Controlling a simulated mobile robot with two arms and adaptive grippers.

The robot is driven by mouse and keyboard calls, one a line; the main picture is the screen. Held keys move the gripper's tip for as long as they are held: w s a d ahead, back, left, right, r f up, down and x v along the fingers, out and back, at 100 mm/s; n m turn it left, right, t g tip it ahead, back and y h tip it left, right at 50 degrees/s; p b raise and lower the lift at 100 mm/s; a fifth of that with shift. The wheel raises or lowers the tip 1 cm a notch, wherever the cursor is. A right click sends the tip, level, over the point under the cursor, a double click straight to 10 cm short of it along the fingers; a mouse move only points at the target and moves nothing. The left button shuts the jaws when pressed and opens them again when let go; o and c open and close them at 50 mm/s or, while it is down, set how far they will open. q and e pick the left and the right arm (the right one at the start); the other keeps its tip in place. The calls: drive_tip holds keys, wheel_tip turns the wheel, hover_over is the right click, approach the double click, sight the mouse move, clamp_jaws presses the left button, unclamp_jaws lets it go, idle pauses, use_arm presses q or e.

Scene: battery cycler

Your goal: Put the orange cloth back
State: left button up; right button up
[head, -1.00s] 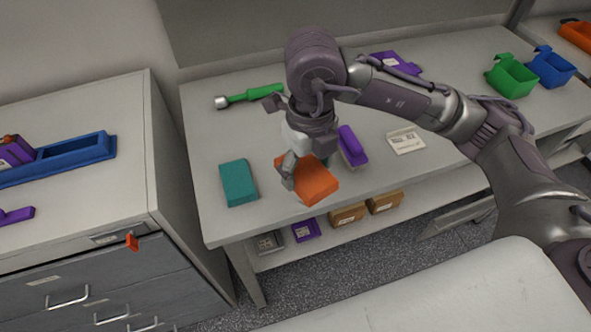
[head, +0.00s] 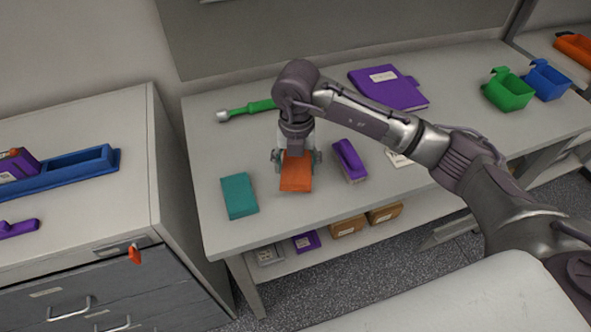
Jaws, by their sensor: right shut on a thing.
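The orange cloth (head: 296,175) is a folded, flat block in the middle of the head view, over the front part of the grey workbench (head: 215,145). My right gripper (head: 296,158) points down with its fingers on both sides of the cloth and is shut on it. The cloth is at or just above the bench top; I cannot tell whether it touches. A teal folded cloth (head: 239,196) lies to its left, and a purple brush-like block (head: 349,160) lies to its right, both apart from it. My left gripper is not in view.
A green-handled tool (head: 250,110) lies behind the gripper. Small boxes sit on the lower shelf.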

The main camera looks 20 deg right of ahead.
sight(296, 165)
drive_tip(key=shift+w+f, duration=0.2)
drive_tip(key=shift+w, duration=0.05)
wheel_tip(296, 165, down, 3)
drive_tip(key=shift+f+p, duration=0.1)
drive_tip(key=shift+p, duration=0.6)
drive_tip(key=shift+f, duration=0.4)
drive_tip(key=shift+f, duration=0.15)
drive_tip(key=o, duration=1)
